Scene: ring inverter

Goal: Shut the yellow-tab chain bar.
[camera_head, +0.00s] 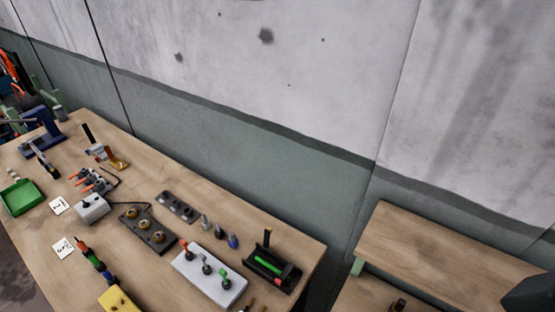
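I cannot make out a chain bar with a yellow tab for certain in the head view. A yellow block (116,300) lies at the near edge of the workbench (50,280), partly cut off by the bottom of the picture. A small amber-yellow piece (119,163) lies farther back on the bench; whether either belongs to a chain bar, I cannot tell. Neither of my grippers is in view.
The bench also holds a green tray (20,197), a dark plate with brass knobs (148,232), a white block with coloured levers (208,276) and a black holder with a green bar (272,268). A second wooden table (440,250) stands right, beyond a gap.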

